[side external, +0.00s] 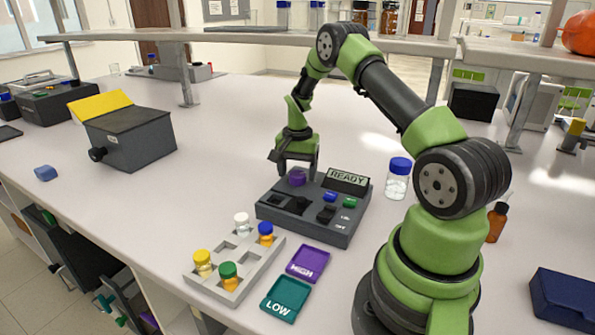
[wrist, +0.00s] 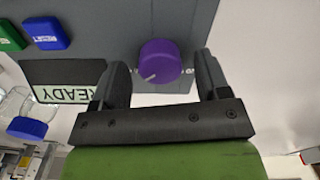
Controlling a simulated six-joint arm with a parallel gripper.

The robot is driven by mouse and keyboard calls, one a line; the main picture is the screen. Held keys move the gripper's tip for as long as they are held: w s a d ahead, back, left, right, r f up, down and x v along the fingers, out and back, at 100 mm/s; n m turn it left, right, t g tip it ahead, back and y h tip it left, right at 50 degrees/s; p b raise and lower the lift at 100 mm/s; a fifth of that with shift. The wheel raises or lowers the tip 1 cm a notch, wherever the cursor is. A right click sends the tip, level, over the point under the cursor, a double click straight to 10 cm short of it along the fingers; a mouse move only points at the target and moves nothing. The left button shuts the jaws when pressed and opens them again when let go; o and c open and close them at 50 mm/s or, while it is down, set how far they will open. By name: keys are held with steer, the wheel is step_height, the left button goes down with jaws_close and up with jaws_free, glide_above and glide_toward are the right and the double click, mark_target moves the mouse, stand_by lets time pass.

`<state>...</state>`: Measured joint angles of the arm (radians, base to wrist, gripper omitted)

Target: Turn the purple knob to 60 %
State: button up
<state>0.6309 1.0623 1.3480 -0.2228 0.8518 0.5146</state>
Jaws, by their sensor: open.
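The purple knob (side external: 297,177) sits at the back left of the dark grey control box (side external: 318,232), beside the display reading READY (side external: 346,178). In the wrist view the purple knob (wrist: 160,61) carries a pale pointer line toward its lower left. My gripper (side external: 297,165) is open above the knob. In the wrist view my gripper (wrist: 163,75) has one finger on either side of the knob, with visible gaps. I cannot tell how deep the fingertips reach. Scale marks around the knob are mostly hidden or too small to read.
The box also has a blue button (side external: 330,197), a green button (side external: 350,203) and a black switch (side external: 326,214). A blue-capped jar (side external: 398,178) stands to its right. A vial rack (side external: 234,262) and HIGH (side external: 307,263) and LOW (side external: 285,298) trays lie in front.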

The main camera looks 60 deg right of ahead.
mark_target(297, 173)
step_height(297, 173, up, 10)
steer(key=shift+f, duration=0.15)
stand_by(0.3)
